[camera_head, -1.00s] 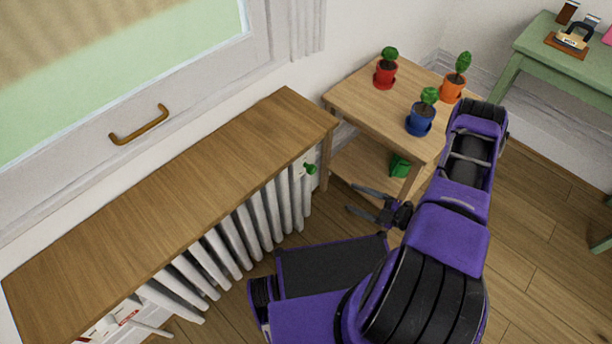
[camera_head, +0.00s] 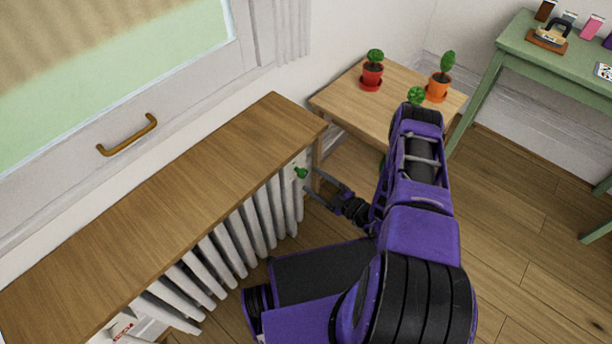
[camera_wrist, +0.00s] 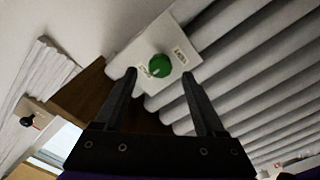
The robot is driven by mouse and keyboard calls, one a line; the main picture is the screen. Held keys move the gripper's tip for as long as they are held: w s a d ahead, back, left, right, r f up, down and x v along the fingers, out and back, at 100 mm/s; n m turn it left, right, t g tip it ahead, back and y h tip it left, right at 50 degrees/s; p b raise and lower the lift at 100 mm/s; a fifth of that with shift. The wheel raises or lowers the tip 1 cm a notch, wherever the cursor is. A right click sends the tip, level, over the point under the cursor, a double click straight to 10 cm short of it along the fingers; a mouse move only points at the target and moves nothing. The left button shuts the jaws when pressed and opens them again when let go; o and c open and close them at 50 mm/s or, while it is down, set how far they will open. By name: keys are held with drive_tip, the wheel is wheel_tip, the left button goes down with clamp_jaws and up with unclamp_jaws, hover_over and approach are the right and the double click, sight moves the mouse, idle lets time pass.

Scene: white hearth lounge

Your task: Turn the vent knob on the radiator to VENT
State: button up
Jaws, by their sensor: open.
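The green vent knob (camera_head: 301,172) sits on the right end of the white radiator (camera_head: 245,222), under a wooden shelf. In the wrist view the round green knob (camera_wrist: 159,66) is on a white plate (camera_wrist: 153,54) with two small labels, too small to read surely. A pale mark on the knob is at its lower left. My gripper (camera_head: 318,191) is open and empty, just right of and below the knob. In the wrist view its two fingertips (camera_wrist: 160,72) stand apart on either side of the knob, which appears beyond them; I see no contact.
The wooden shelf (camera_head: 170,195) overhangs the radiator. A small wooden table (camera_head: 345,100) with potted plants stands close to the right, behind my arm. A green table (camera_head: 550,60) stands at the back right. Floor at the right is clear.

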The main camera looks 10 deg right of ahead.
sight(305, 175)
drive_tip(key=shift+x, duration=1.95)
clamp_jaws()
